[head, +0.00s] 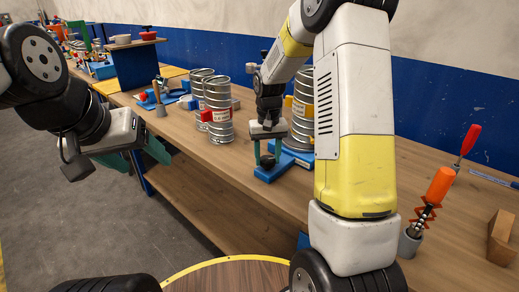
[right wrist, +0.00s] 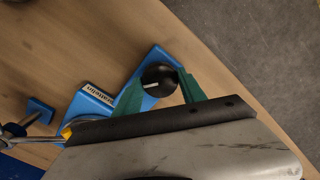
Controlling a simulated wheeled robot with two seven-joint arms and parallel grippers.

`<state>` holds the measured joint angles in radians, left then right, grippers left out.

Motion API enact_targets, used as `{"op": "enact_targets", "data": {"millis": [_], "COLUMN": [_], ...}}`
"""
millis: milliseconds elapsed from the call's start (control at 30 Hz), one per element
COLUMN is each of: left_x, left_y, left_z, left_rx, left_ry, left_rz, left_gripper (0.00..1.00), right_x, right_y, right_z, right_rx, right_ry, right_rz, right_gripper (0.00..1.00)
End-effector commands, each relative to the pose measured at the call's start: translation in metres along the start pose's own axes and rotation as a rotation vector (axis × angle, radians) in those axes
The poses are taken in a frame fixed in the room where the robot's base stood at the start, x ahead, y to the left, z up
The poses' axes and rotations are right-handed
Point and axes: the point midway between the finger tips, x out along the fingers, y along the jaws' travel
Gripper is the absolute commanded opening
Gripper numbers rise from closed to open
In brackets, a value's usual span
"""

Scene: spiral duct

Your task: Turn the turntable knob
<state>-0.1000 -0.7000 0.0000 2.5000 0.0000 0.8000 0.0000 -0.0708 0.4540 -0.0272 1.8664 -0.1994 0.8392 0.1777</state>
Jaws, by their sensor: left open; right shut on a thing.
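The turntable's black knob (right wrist: 159,79), with a white pointer line, sits on a blue base (right wrist: 137,80) in the right wrist view. In the head view the knob (head: 267,160) is at the front of the blue base (head: 272,172), near the bench's front edge. My right gripper (right wrist: 158,92) comes down from above and is shut on the knob, with a green finger on each side of it. The gripper (head: 266,153) partly covers the turntable in the head view. My left gripper (head: 150,150) is open and empty, off the bench's front edge at the left.
Ribbed metal duct cans (head: 217,110) stand left of my right arm; another (head: 303,115) stands just behind it. An orange-handled tool (head: 437,188) and a wooden block (head: 501,237) are at the right. The wooden bench (head: 215,165) has bare space left of the turntable.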

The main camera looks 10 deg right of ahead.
Motion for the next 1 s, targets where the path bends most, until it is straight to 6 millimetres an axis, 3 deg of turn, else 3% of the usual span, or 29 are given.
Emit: {"op": "enact_targets", "data": {"millis": [600, 1000], "left_x": [0.0, 0.0], "left_y": [0.0, 0.0], "left_z": [0.0, 0.0], "left_rx": [0.0, 0.0], "left_ry": [0.0, 0.0], "left_rz": [0.0, 0.0], "left_gripper": [0.7, 0.7], "right_x": [-0.0009, -0.0011], "right_y": [0.0006, 0.0001], "right_z": [-0.001, -0.001], "right_rx": [-0.563, -0.783], "right_ry": [0.003, 0.003], "right_rz": [0.001, 0.001], "right_gripper": [0.07, 0.07]}}
